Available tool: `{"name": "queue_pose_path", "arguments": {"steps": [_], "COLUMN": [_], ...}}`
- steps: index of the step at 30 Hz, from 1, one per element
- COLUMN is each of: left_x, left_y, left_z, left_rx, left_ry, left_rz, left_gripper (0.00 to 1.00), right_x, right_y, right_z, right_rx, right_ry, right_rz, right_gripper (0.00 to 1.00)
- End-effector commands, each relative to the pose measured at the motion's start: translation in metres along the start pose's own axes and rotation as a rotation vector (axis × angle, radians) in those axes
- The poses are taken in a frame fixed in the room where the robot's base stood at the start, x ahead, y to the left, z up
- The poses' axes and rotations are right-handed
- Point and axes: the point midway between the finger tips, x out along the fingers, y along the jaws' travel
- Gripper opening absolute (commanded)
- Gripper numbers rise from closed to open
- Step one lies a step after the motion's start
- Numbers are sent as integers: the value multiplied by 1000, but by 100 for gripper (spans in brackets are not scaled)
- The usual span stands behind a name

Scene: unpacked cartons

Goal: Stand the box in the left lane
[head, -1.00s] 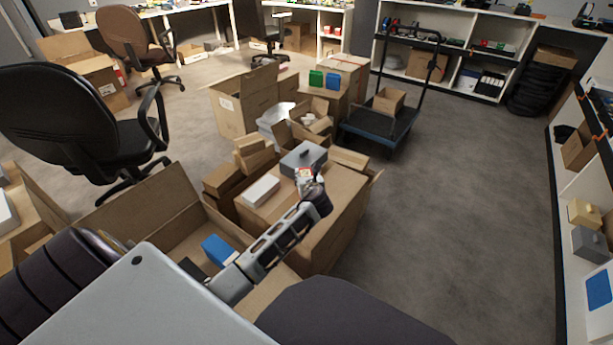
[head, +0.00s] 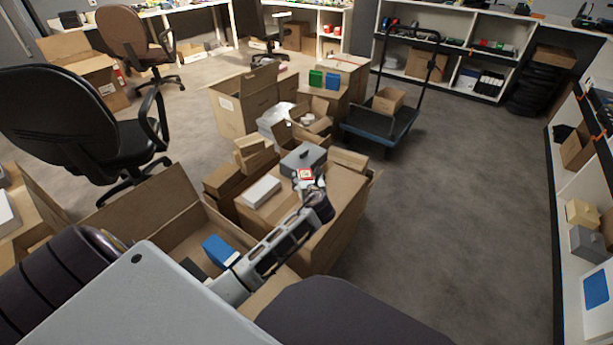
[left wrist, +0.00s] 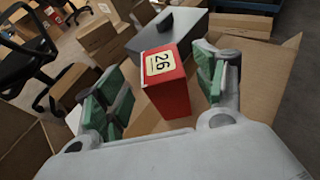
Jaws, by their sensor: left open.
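The box is red with a pale label reading 26. It shows between my fingers in the left wrist view (left wrist: 168,84) and as a small red and white patch in the head view (head: 306,174). My left gripper (head: 309,184) is over the brown carton, at the box. In the left wrist view my left gripper (left wrist: 163,78) is open, one green-padded finger on each side of the box, with visible gaps. The box looks upright; its lower end is partly hidden by the gripper. I cannot make out a marked left lane. My right gripper is not in view.
A grey case (head: 302,158) stands just behind the box on the large brown carton (head: 342,215). A white box (head: 260,191) lies to its left. An open carton holds a blue box (head: 220,250). Clear floor (head: 450,220) lies to the right.

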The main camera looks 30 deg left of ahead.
Motion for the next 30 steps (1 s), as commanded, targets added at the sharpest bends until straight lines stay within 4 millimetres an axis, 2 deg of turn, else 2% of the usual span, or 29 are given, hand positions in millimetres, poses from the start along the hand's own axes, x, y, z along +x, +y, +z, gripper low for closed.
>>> {"name": "queue_pose_path", "arguments": {"steps": [13,21,30], "left_x": [-63,-86,-89], "left_y": [0,0,0], "left_z": [2,1,0], "left_rx": [0,1,0], "left_ry": [0,-1,-1], "left_rz": [-2,-1,0], "left_gripper": [70,70,70], "right_x": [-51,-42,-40], "right_y": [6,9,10], "right_z": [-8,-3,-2], "right_rx": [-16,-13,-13], "right_ry": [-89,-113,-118], "right_rz": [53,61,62], "right_gripper": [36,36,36]}}
